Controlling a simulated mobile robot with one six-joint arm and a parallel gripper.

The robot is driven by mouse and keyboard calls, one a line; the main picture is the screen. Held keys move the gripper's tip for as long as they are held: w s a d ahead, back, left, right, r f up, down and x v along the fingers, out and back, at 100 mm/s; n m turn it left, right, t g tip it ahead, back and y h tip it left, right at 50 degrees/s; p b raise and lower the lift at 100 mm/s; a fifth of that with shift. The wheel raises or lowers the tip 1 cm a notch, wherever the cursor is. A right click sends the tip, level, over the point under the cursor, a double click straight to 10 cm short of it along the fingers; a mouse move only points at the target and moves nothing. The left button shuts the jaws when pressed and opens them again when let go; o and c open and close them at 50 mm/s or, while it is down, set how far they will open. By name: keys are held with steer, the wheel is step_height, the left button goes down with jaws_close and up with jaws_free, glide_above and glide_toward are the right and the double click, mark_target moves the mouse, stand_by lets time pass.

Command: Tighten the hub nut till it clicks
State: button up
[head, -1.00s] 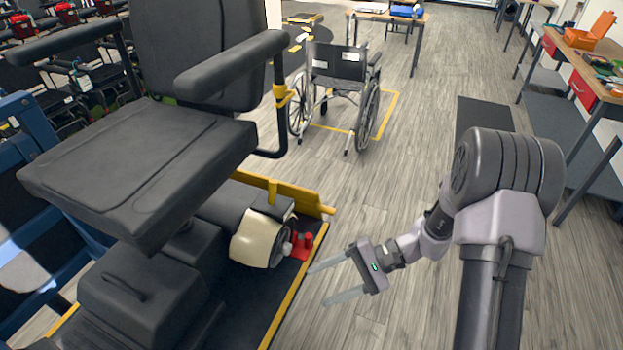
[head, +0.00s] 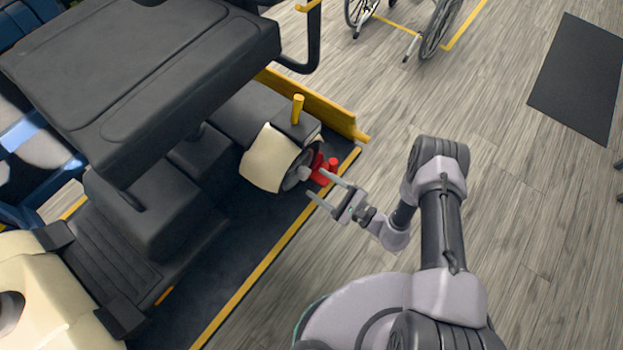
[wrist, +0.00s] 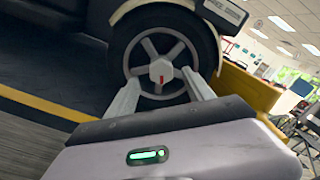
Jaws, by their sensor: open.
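The hub nut (wrist: 161,70) is a pale hexagonal cap with a red mark, at the centre of a spoked scooter wheel (wrist: 144,49) in the wrist view. In the head view the hub nut (head: 304,173) is small and faces my gripper. The wheel sits under a cream fender (head: 262,160). My gripper (head: 316,183) is open and empty, its fingers pointing at the wheel. In the wrist view the two fingertips (wrist: 162,82) appear on either side of the nut and slightly below it. I cannot tell whether they touch anything.
A red part (head: 323,170) stands beside the wheel, close to the upper finger. A yellow rail (head: 335,115) and a yellow post (head: 297,108) are behind the wheel. The dark platform (head: 240,240) has a yellow edge. The wooden floor to the right is clear up to a dark mat (head: 580,80).

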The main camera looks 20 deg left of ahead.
mark_target(307, 176)
steer(key=shift+b+x, duration=0.3)
steer(key=shift+x, duration=1.65)
jaws_close()
steer(key=shift+w+m, duration=0.1)
steer(key=shift+m, duration=0.2)
